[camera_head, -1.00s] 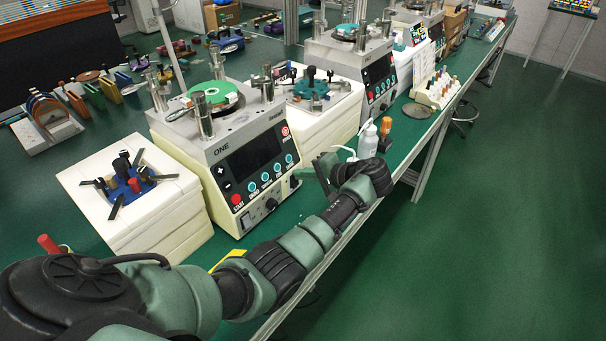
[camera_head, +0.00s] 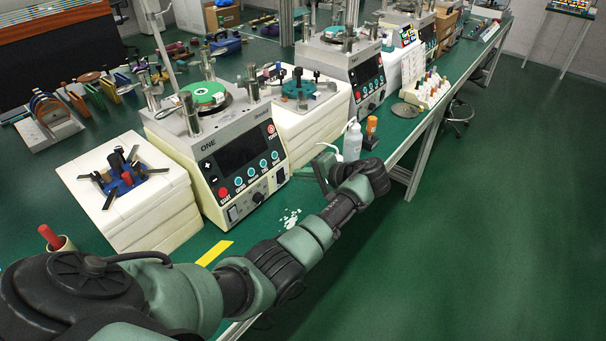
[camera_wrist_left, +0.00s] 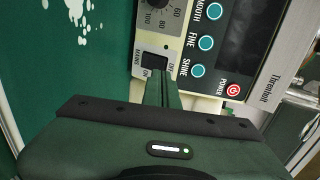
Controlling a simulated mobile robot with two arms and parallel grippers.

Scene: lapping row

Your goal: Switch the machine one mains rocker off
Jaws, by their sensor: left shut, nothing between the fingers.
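Machine one (camera_head: 192,150) is a cream unit marked ONE with a black control panel. Its mains rocker (camera_wrist_left: 154,66) is a small dark switch in the wrist view, marked MAINS, OFF and ON, between a dial and the POWER button. I cannot tell which side is pressed. My left gripper (camera_wrist_left: 163,88) is shut and empty, its fingers pointing toward the rocker and overlapping its lower edge in the wrist view. In the head view the gripper (camera_head: 318,172) is right of the panel, with a gap seeming to separate them. My right gripper is not in view.
A white bottle (camera_head: 352,142) and an orange-capped one (camera_head: 371,132) stand just beyond my left gripper. White spots (camera_head: 291,218) and a yellow strip (camera_head: 214,252) mark the green bench. A white block stack (camera_head: 135,210) stands left of the machine.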

